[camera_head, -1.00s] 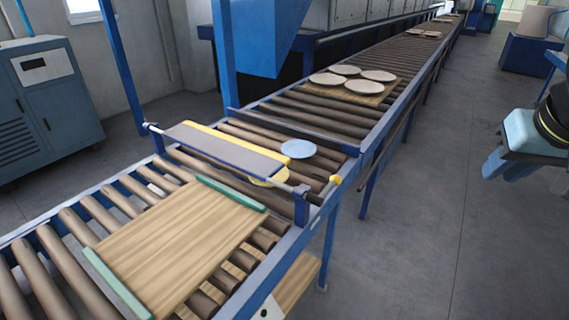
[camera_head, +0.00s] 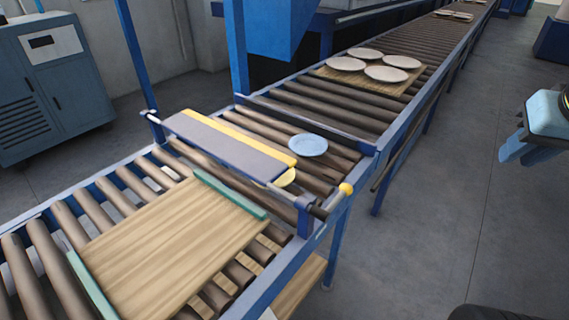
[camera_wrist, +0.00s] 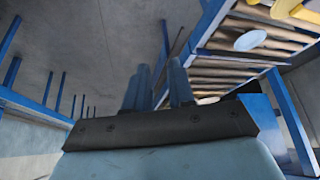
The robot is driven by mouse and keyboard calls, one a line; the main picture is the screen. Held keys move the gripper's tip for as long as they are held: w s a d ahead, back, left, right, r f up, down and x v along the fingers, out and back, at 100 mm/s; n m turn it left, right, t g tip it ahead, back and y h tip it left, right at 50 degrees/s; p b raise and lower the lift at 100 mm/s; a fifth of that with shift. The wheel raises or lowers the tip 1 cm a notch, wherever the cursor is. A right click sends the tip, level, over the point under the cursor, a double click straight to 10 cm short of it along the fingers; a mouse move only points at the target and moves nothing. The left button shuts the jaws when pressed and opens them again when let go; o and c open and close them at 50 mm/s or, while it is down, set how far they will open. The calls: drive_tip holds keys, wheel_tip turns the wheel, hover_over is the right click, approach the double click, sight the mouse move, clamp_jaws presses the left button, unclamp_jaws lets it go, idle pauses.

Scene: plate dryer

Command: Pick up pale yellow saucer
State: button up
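The pale yellow saucer (camera_head: 287,178) lies on the rollers at the near conveyor's right side in the head view. The flat bar across the conveyor hides much of it. A light blue saucer (camera_head: 308,145) lies just behind it in plain view, and shows in the wrist view (camera_wrist: 250,40). A yellow piece is cut off at the wrist view's top right; I cannot tell surely if it is the saucer. My gripper (camera_head: 522,150) is at the right edge of the head view, over the floor, well away from the saucers. Its blue fingers (camera_wrist: 158,80) are apart and empty.
The blue-grey bar (camera_head: 225,145) with a yellow edge spans the conveyor over the rollers. A wooden board (camera_head: 165,250) with green end strips lies in front. Several pale plates lie on a board (camera_head: 340,76) farther back. Floor (camera_head: 440,220) between conveyor and gripper is clear.

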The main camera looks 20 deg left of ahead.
drive_tip(key=shift+a, duration=0.25)
drive_tip(key=shift+w, duration=0.1)
